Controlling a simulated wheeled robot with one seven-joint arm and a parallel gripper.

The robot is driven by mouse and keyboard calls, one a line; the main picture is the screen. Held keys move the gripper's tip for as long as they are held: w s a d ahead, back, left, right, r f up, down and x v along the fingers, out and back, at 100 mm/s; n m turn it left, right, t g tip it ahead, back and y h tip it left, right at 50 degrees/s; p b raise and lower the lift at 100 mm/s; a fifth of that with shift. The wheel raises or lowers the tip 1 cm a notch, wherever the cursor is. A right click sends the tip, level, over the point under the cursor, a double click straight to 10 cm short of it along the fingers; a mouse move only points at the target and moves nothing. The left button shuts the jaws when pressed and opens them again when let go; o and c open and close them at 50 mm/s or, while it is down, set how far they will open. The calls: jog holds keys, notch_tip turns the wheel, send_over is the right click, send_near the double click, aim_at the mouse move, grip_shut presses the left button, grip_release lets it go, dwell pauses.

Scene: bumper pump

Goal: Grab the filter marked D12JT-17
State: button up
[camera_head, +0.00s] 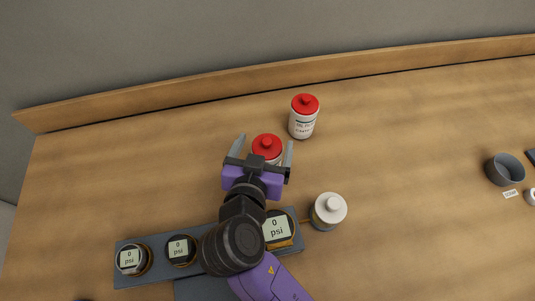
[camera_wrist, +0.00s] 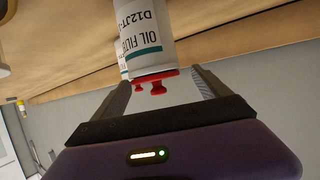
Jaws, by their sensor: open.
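A white filter with a red cap (camera_head: 267,145) stands on the wooden bench, just beyond my gripper. My gripper (camera_head: 262,147) is open, with one finger on either side of this filter and not closed on it. In the wrist view a filter (camera_wrist: 145,35) shows between and beyond the fingers (camera_wrist: 160,88). Its label reads "OIL FILT…" and "D12JT-", with the rest cut off. A second red-capped filter (camera_head: 304,117) stands farther back to the right; its label is too small to read. Part of another filter (camera_wrist: 121,52) shows behind the first in the wrist view.
A grey panel with several psi gauges (camera_head: 130,259) lies at the front, under my arm. A white-capped container (camera_head: 328,210) stands right of it. A dark round cup (camera_head: 505,170) is at the far right. A raised wooden edge (camera_head: 220,82) runs along the back. The bench's right-middle is clear.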

aim_at(269, 135)
jog(key=x, duration=0.2)
jog(key=p+x, duration=0.1)
jog(key=x, duration=0.1)
jog(key=shift+d, duration=0.25)
jog(key=shift+c, duration=0.3)
grip_shut()
